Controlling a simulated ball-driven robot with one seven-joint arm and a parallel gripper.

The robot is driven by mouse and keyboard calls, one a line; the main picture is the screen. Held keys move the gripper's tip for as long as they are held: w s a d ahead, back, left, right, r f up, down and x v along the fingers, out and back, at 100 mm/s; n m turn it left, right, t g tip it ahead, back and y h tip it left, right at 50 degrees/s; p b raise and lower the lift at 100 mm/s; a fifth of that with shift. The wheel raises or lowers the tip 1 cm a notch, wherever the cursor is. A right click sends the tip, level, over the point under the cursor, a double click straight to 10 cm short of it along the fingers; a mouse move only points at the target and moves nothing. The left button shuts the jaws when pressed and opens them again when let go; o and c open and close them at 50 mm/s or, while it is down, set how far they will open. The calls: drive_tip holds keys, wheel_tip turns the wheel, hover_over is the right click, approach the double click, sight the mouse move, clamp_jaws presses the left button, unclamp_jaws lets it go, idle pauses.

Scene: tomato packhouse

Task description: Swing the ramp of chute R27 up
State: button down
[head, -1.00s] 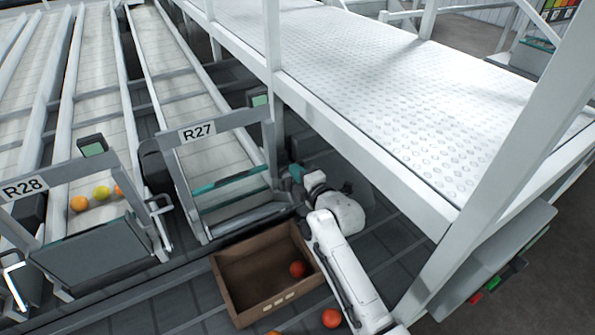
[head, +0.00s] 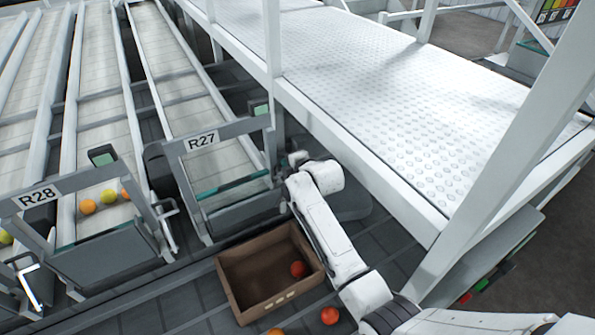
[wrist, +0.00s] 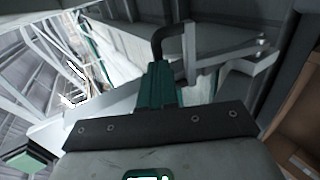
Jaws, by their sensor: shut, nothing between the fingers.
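Chute R27, with its label (head: 202,140), stands left of my arm in the head view. Its ramp (head: 245,212) is a grey panel below a teal edge at the chute's mouth; its exact tilt is hard to tell. My gripper (head: 292,160) is at the right side of the R27 frame, partly hidden by my arm. In the wrist view my gripper (wrist: 158,82) shows teal fingers, shut and empty.
A brown crate (head: 232,292) holding a red tomato stands below R27. Another tomato (head: 330,315) lies beside it. Chute R28 (head: 38,195), with its panel up, is to the left. A white walkway (head: 400,120) and its post flank my arm on the right.

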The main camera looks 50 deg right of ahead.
drive_tip(key=shift+w+d+f+g+y+b, duration=0.2)
drive_tip(key=shift+w+g, duration=0.3)
drive_tip(key=shift+w, duration=0.35)
drive_tip(key=shift+w+d+f+g+y+b, duration=0.1)
drive_tip(key=shift+w+d+f+g+b, duration=0.15)
drive_tip(key=shift+w+g, duration=0.45)
drive_tip(key=shift+w+d+f+g+y+b, duration=0.15)
drive_tip(key=shift+w+d+f+g, duration=0.15)
drive_tip(key=shift+w, duration=0.75)
drive_tip(key=shift+w, duration=0.1)
